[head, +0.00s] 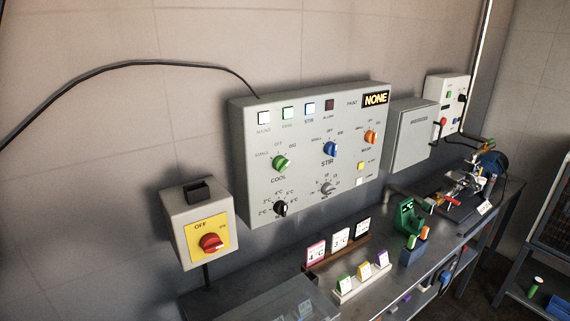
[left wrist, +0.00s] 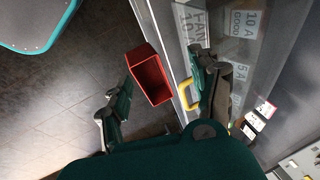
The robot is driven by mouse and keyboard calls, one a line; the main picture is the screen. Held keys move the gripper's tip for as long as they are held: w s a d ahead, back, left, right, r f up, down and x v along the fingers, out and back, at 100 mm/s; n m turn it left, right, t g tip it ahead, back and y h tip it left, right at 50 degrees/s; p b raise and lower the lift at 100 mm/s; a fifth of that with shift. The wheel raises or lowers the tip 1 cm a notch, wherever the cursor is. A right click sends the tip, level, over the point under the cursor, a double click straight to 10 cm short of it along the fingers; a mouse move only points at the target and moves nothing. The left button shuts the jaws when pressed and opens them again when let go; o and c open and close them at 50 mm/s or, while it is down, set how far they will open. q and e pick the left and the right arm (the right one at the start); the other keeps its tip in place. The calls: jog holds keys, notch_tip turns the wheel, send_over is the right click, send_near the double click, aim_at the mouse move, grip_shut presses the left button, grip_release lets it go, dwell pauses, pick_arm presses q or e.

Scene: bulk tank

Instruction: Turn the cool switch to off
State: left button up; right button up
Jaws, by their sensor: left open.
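The grey control panel (head: 345,190) is mounted on the wall in the head view. Its green cool switch (head: 281,163) is at the left, above the word COOL. OFF is printed above the knob, with another label on each side. The knob's pointer is too small to read surely. My left gripper (left wrist: 163,70) shows only in the left wrist view, with its two fingers apart and nothing between them. My right gripper is in neither view.
A grey box with a red rotary switch (head: 211,243) is left of the panel. A bench below carries label cards (head: 341,240) and a green tool (head: 407,215). In the wrist view, a red bin (left wrist: 149,75) and a yellow handle (left wrist: 188,95) are near the fingers.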

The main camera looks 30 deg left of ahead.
pick_arm(q)
jog(key=w+a+r+m+y, duration=0.25)
jog(key=w+m, duration=0.25)
jog(key=w, duration=0.6)
jog(key=m+t+y, duration=0.2)
jog(key=m+y, duration=0.7)
jog(key=y, duration=0.4)
send_near(286, 167)
jog(key=p+x, duration=0.4)
jog(key=x, duration=0.4)
jog(key=shift+w+a+r, duration=0.1)
jog(key=shift+a, duration=0.25)
jog(key=shift+w+a, duration=0.2)
jog(key=shift+a, duration=0.4)
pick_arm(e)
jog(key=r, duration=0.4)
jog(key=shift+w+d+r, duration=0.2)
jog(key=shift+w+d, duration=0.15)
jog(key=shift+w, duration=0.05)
